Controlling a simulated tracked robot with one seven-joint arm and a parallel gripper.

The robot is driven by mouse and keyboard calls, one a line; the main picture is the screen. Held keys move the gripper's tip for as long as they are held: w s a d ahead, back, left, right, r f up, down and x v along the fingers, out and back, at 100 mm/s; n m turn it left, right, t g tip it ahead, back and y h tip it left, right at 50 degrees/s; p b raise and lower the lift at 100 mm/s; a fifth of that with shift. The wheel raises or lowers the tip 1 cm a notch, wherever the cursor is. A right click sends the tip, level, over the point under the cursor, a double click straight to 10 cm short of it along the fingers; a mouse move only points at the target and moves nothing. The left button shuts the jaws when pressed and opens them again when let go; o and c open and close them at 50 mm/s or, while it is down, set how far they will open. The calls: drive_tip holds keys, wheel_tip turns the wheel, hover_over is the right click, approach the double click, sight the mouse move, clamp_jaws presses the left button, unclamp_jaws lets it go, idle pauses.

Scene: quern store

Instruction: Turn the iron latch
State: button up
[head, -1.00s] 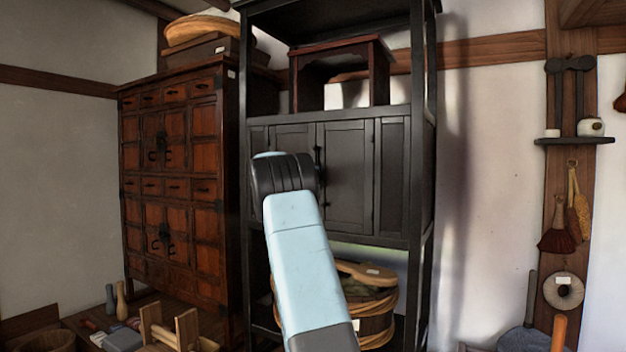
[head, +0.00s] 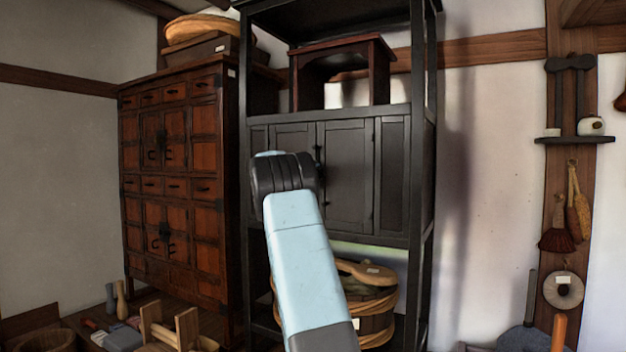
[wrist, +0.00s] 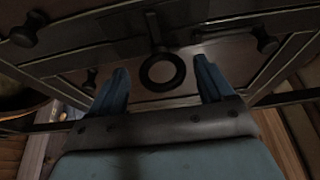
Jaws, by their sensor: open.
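In the wrist view a dark round ring (wrist: 162,72), which looks like the iron latch, sits on the dark wooden front between my fingers. A short dark bar (wrist: 154,30) shows just above it. My gripper (wrist: 160,66) is open, with one blue finger on each side of the ring. I see no clear contact, and the gap in depth is hard to tell. In the head view dark ironwork (head: 319,157) shows where the doors of the black cabinet (head: 348,185) meet. My arm hides part of the left door, and the gripper is hidden behind it.
Dark knobs (wrist: 263,41) stick out from the front on both sides of my fingers. A brown chest (head: 175,190) stands left of the black cabinet. A wooden tub (head: 375,322) sits on the shelf below.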

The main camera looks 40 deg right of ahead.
drive_tip(key=a, duration=1.3)
drive_tip(key=shift+s+a, duration=0.25)
drive_tip(key=shift+a, duration=0.1)
drive_tip(key=s+a+r+n+t+y, duration=0.3)
drive_tip(key=a+r+n+t+y, duration=0.2)
drive_tip(key=a+r+n+t, duration=0.6)
drive_tip(key=s+a+f+n+t+y, duration=0.45)
drive_tip(key=s+a+n+y, duration=0.45)
drive_tip(key=a+n, duration=0.25)
drive_tip(key=s+a+f+n+g+y, duration=0.25)
drive_tip(key=s+a+f+n, duration=0.2)
drive_tip(key=s, duration=0.35)
drive_tip(key=s+a+f+n+g+y, duration=0.2)
drive_tip(key=s+a+f+n+y, duration=0.15)
drive_tip(key=s+f, duration=0.35)
drive_tip(key=s+f+n+g+h, duration=0.1)
drive_tip(key=s+f+n+g, duration=0.1)
drive_tip(key=s+f, duration=0.5)
drive_tip(key=s+f+n+g+h, duration=0.1)
drive_tip(key=s+f+n+g, duration=0.2)
drive_tip(key=s+f, duration=0.4)
drive_tip(key=s+g, duration=0.1)
drive_tip(key=s, duration=0.7)
drive_tip(key=shift+d+f, duration=0.3)
drive_tip(key=shift+f, duration=0.1)
